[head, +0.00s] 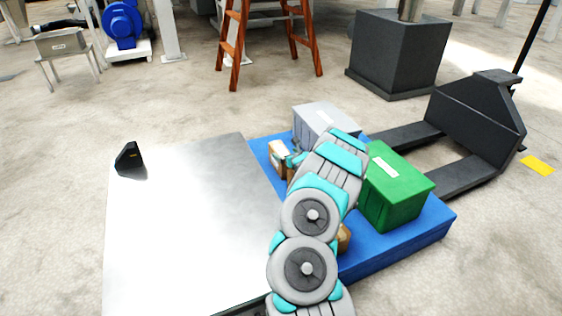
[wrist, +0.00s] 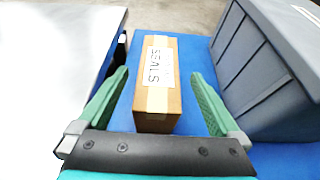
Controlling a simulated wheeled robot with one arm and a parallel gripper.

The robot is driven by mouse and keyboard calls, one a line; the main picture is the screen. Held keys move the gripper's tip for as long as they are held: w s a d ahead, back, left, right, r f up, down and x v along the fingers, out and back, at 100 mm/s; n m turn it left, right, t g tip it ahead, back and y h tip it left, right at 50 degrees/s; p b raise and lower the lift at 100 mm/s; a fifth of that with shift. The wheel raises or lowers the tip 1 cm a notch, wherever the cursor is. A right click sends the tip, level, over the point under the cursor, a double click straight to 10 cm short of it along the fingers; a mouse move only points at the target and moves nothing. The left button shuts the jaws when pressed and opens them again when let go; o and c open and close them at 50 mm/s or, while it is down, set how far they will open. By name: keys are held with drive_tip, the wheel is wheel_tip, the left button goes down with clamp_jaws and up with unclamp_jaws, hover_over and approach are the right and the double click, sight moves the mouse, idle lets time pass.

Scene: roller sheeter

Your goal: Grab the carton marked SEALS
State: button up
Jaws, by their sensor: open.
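The carton marked SEALS (wrist: 155,101) is a brown box with a white label and pale tape, lying on a blue pallet (wrist: 201,54) in the wrist view. My gripper (wrist: 157,90) is open, with one green finger on each side of the carton. A gap shows between each finger and the carton. In the head view a brown carton with a white label (head: 279,155) shows just left of my arm, partly hidden; its text is too small to read.
A grey bin (wrist: 270,70) stands close right of my gripper; a green bin (head: 397,187) is farther right on the pallet. Another brown carton (head: 344,239) is mostly behind my arm. A metal table (head: 190,220) borders the pallet's left side. A dark pallet jack (head: 470,125) stands right.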

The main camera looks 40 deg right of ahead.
sight(283, 153)
drive_tip(key=shift+w+f, duration=0.4)
drive_tip(key=shift+f, duration=0.15)
drive_tip(key=shift+x, duration=1)
drive_tip(key=shift+r, duration=0.1)
drive_tip(key=shift+c, duration=0.4)
